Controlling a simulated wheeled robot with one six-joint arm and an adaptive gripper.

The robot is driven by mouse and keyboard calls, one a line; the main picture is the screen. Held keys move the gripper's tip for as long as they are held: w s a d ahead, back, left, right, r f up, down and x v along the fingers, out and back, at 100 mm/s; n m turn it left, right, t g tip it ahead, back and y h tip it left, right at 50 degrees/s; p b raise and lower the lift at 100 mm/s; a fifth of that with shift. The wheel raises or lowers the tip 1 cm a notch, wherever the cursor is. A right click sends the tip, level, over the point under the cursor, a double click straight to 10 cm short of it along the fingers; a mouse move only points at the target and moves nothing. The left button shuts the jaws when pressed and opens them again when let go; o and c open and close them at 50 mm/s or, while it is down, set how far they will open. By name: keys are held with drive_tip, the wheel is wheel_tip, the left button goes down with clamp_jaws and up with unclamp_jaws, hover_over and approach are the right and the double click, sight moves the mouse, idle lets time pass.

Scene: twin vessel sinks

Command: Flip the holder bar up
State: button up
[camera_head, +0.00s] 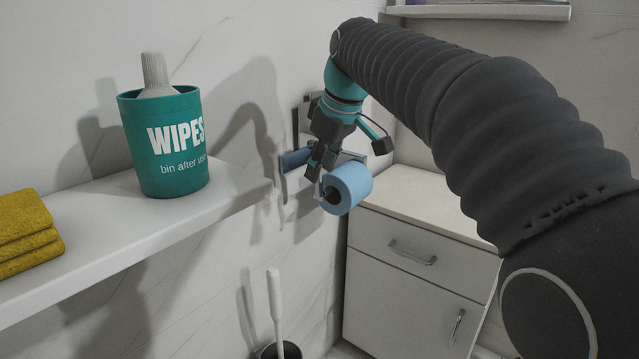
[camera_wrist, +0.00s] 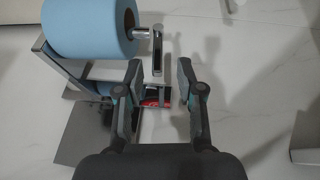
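A chrome holder bar (camera_wrist: 157,52) shows in the wrist view. It runs out of the core of a light-blue paper roll (camera_wrist: 88,27) and ends in a flat crosspiece. The roll also hangs near the wall in the head view (camera_head: 350,187). My gripper (camera_wrist: 157,84) is open and empty, with its two fingers apart just below the bar's end in the wrist view. In the head view my gripper (camera_head: 321,166) points down beside the roll and hides part of the holder. I cannot tell whether a finger touches the bar.
A second blue roll (camera_head: 296,158) sits behind my gripper by the wall. A shelf (camera_head: 110,235) at left carries a teal wipes tub (camera_head: 165,170) and yellow towels (camera_head: 22,240). A white cabinet (camera_head: 400,275) stands at right. A brush (camera_head: 275,305) stands below.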

sight(318, 196)
drive_tip(key=shift+x, duration=1.75)
